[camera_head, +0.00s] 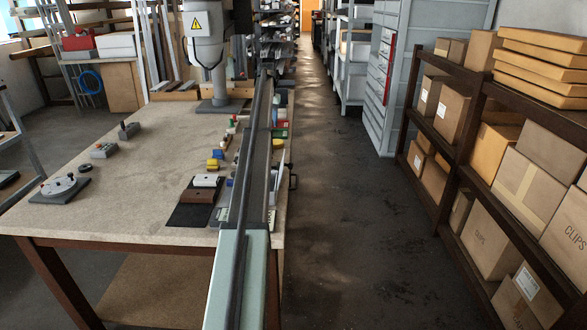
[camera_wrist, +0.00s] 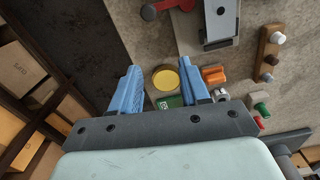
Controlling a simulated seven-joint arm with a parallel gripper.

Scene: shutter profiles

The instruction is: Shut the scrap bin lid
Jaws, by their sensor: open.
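I cannot pick out a scrap bin or its lid with certainty in either view. My gripper (camera_wrist: 160,67) shows in the wrist view with its two blue fingers spread apart and nothing held between them. It points down over the worktable near the table's edge. A round yellow piece (camera_wrist: 165,79) shows in the gap between the fingers, with a small green piece (camera_wrist: 168,102) just below it in the picture. I cannot tell how far below the fingertips they lie. In the head view my arm runs along the table's right side, and my gripper cannot be made out there.
The worktable (camera_head: 150,190) carries a dark mat (camera_head: 190,216) and several small parts. A black handle (camera_head: 293,182) sticks out at its right edge. An aisle (camera_head: 335,230) is clear on the right, beside shelves of boxes (camera_head: 490,240). An orange piece (camera_wrist: 214,75) lies by one finger.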

